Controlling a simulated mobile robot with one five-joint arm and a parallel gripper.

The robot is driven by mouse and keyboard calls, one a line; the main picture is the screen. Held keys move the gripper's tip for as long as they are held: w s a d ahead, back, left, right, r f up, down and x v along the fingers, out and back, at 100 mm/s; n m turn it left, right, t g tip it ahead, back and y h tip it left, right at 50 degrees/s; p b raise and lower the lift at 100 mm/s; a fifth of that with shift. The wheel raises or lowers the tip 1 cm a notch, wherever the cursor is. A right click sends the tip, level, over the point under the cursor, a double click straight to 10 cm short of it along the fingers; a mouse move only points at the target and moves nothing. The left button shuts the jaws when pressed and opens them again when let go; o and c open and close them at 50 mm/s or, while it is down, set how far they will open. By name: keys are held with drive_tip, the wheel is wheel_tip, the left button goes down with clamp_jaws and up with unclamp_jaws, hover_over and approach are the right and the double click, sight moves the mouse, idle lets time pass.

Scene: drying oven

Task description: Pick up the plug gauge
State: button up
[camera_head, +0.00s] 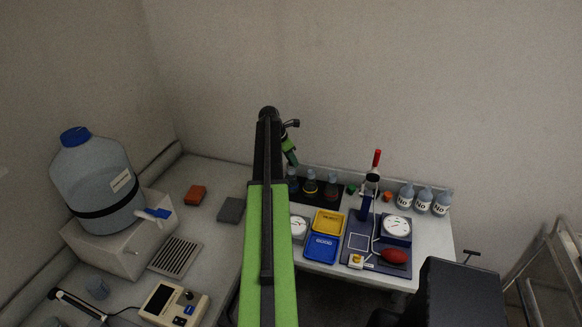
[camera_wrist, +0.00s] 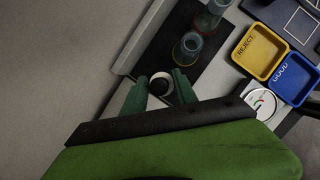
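No object can be told for certain as the plug gauge. A red-topped upright piece (camera_head: 376,159) stands above a blue stand at the back right in the head view; I cannot tell whether it is the gauge. My gripper (camera_wrist: 160,78) has two green fingers set apart, with a small round dark-topped thing with a pale rim (camera_wrist: 161,85) showing between their tips in the wrist view. Gaps show beside it, and I cannot tell its height or what it is. In the head view my gripper (camera_head: 291,157) points down over the left end of the black mat.
The black mat (camera_wrist: 211,70) holds clear flasks (camera_wrist: 187,48) close to the fingers. A yellow REJECT tray (camera_head: 328,223) and blue GOOD tray (camera_head: 321,248) lie in front. Labelled bottles (camera_head: 423,200) stand at right. A large jug (camera_head: 97,185) stands at left.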

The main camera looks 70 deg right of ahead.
clamp_jaws()
